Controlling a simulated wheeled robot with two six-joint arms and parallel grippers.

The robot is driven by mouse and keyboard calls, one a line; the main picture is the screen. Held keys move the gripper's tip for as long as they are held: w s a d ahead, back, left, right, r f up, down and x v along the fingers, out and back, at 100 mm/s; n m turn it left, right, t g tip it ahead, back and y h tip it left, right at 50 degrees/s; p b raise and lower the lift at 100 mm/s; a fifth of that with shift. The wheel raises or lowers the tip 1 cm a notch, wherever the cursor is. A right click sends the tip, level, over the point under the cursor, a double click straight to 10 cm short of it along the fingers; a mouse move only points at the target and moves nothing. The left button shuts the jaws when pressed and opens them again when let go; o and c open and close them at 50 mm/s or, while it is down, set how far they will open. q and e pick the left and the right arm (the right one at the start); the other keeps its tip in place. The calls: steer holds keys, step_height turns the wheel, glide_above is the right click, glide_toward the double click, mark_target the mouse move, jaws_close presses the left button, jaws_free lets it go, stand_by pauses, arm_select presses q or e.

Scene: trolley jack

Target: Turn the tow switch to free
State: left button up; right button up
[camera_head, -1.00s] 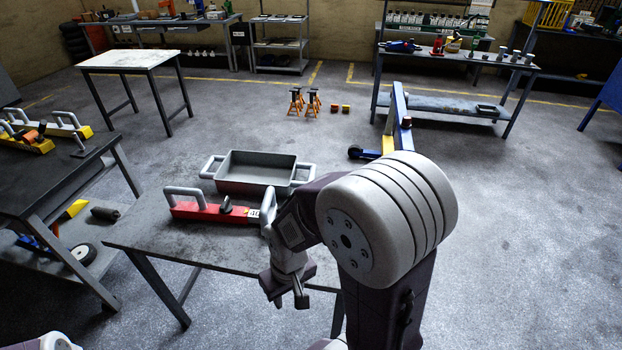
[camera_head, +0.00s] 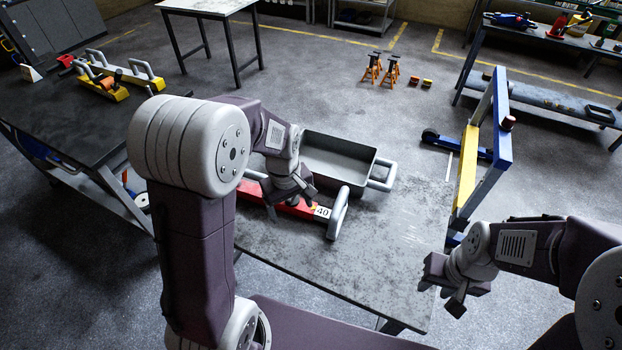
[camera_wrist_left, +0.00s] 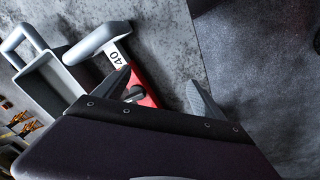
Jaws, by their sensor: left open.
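The red unit (camera_head: 303,210) with a white "40" label lies on the dark workbench, with a grey handle at its right end. It also shows in the left wrist view (camera_wrist_left: 142,76). A black knob (camera_wrist_left: 133,93) sits on the red unit; in the head view my arm hides it. My left gripper (camera_head: 288,198) is over the red unit, open and empty. In the left wrist view its fingers (camera_wrist_left: 160,92) stand apart, with the knob nearer the left finger. I cannot tell whether they touch. My right gripper (camera_head: 442,296) is beside the bench's right edge, apparently open and empty.
A grey tray (camera_head: 332,160) with handles stands just behind the red unit. The right part of the bench (camera_head: 400,240) is clear. A blue and yellow lifting frame (camera_head: 485,150) stands beyond the bench's right edge. Another table (camera_head: 60,115) is at the left.

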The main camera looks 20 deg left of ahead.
arm_select(q)
steer(key=w+a+n+p, duration=0.1)
steer(key=w+n, duration=0.1)
steer(key=w, duration=0.2)
steer(key=w+a+n+p, duration=0.2)
steer(key=w+n, duration=0.1)
steer(key=w+a+n+g+p, duration=0.1)
steer(key=w+n, duration=0.2)
steer(key=w, duration=0.1)
steer(key=shift+w+a+f, duration=0.3)
steer(key=shift+a+f, duration=0.05)
steer(key=shift+f+p, duration=0.35)
steer(key=shift+f, duration=0.05)
step_height(320, 180, down, 8)
steer(key=shift+f+p, duration=0.1)
steer(key=shift+p, duration=0.45)
steer(key=shift+d, duration=0.1)
steer(key=c, duration=1.4)
steer(key=shift+o, duration=0.2)
